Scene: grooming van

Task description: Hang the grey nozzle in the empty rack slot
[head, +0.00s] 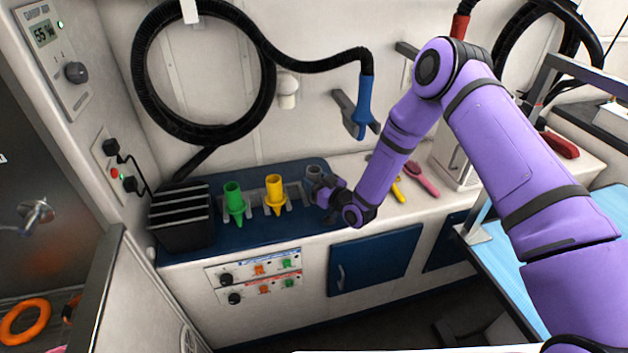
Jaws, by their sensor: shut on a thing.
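The nozzle rack stands on the dark blue counter top at the back left. A green nozzle (234,202) and a yellow nozzle (274,194) hang upright in its grey slotted holders (292,196). The grey nozzle (314,171) is upright just right of the yellow one, at the rack's right end. My gripper (319,190) reaches in from the right and is shut on the grey nozzle. My gripper hides the nozzle's lower part and the slot there, so I cannot tell whether the nozzle sits in the slot or is above it.
A black slotted bin (181,222) stands left of the rack. A blue dryer handle (365,103) with a black hose hangs on the wall above. A yellow tool (397,190) and a pink brush (422,180) lie right of my gripper. A blue-topped table (520,285) is at right.

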